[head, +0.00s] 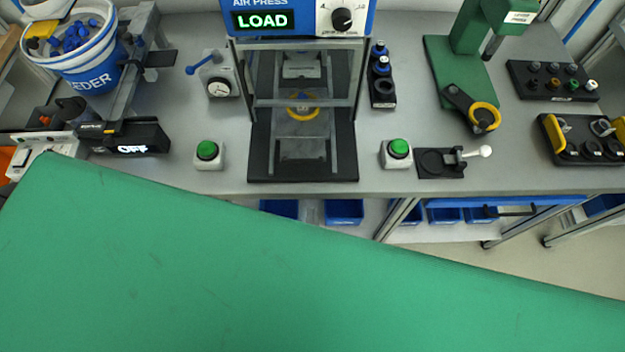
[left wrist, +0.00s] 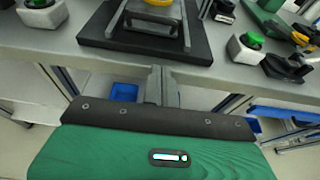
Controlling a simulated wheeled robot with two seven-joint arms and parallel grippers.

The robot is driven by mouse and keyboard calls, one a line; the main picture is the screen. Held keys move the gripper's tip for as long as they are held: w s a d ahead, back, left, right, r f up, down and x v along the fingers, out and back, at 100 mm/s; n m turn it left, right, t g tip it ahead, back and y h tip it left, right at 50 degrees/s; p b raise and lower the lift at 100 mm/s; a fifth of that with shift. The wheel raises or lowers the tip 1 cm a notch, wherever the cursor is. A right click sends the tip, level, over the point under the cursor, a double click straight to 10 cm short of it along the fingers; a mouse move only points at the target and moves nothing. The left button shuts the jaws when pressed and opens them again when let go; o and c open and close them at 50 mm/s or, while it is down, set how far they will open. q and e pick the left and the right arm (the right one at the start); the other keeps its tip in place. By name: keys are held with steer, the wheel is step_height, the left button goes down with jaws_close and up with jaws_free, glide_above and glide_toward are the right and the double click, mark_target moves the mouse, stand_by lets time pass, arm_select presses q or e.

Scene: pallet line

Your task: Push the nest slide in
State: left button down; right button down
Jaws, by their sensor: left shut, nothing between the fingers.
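The press (head: 303,18) stands at the back middle with its display reading LOAD. Its nest slide (head: 302,130) lies between the frame posts on a black base plate (head: 270,170), with a yellow ring (head: 303,107) on it. I cannot tell how far in the slide is. In the left wrist view the slide's front (left wrist: 150,27) and the base plate (left wrist: 195,52) show at the top. My left gripper (left wrist: 162,75) is shut and empty, its fingers pointing at the bench front, apart from the slide in that picture. My right gripper is not in view.
Green buttons (head: 207,150) (head: 398,147) flank the press. A feeder bucket (head: 95,70) stands left; a green hand press (head: 460,75) and tool holders (head: 555,80) stand right. Blue bins (head: 344,211) sit below the bench. A large green surface hides the lower head view.

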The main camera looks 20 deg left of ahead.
mark_target(312, 173)
arm_select(q)
steer(key=p+x, duration=0.2)
steer(key=x, duration=0.2)
steer(key=r+p+x, duration=0.1)
steer(key=p+x, duration=0.1)
steer(key=x, duration=0.3)
steer(key=p+x, duration=0.1)
steer(key=x, duration=0.3)
steer(key=shift+w+a+r+p, duration=0.1)
steer(key=shift+w+a+p, duration=0.05)
steer(key=shift+w+p, duration=0.25)
steer(key=shift+w, duration=0.2)
steer(key=shift+w+a, duration=0.25)
steer(key=shift+w, duration=0.6)
steer(key=shift+w+a, duration=0.25)
steer(key=shift+w, duration=0.55)
steer(key=shift+s, duration=0.15)
